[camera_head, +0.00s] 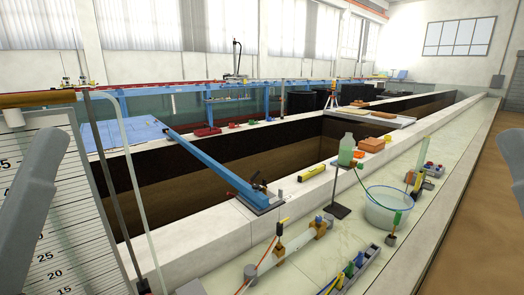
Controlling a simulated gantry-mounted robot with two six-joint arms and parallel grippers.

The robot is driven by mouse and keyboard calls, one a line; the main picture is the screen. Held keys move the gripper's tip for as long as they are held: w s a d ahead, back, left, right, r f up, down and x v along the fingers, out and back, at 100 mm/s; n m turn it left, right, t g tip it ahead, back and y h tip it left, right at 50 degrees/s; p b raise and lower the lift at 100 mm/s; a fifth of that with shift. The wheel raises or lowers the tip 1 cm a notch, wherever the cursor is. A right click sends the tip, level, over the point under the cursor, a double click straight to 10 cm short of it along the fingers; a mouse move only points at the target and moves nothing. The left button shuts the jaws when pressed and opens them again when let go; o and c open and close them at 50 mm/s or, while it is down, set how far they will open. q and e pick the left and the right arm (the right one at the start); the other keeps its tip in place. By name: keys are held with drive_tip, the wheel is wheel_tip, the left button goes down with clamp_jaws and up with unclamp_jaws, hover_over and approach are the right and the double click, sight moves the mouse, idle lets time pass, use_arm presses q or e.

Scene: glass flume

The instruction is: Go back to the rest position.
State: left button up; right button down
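A grey piece of my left arm stands at the left edge of the head view, in front of a white scale board with black numbers (75,215). A smaller grey piece of my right arm shows at the right edge. I see no fingertips of either gripper, so I cannot see whether they hold anything. Both visible arm pieces appear apart from the flume and the items on its wall.
A long flume with pale walls (215,235) runs into the distance, crossed by a blue beam (205,160). A green-tinted bottle (347,150), a clear bucket (385,212), orange bricks (372,145) and a yellow level (312,172) stand on the right side. Brown floor (480,215) is clear.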

wheel_tip(320, 180, up, 22)
drive_tip(key=p, duration=1.8)
drive_tip(key=shift+r+p, duration=0.15)
drive_tip(key=shift+p, duration=0.25)
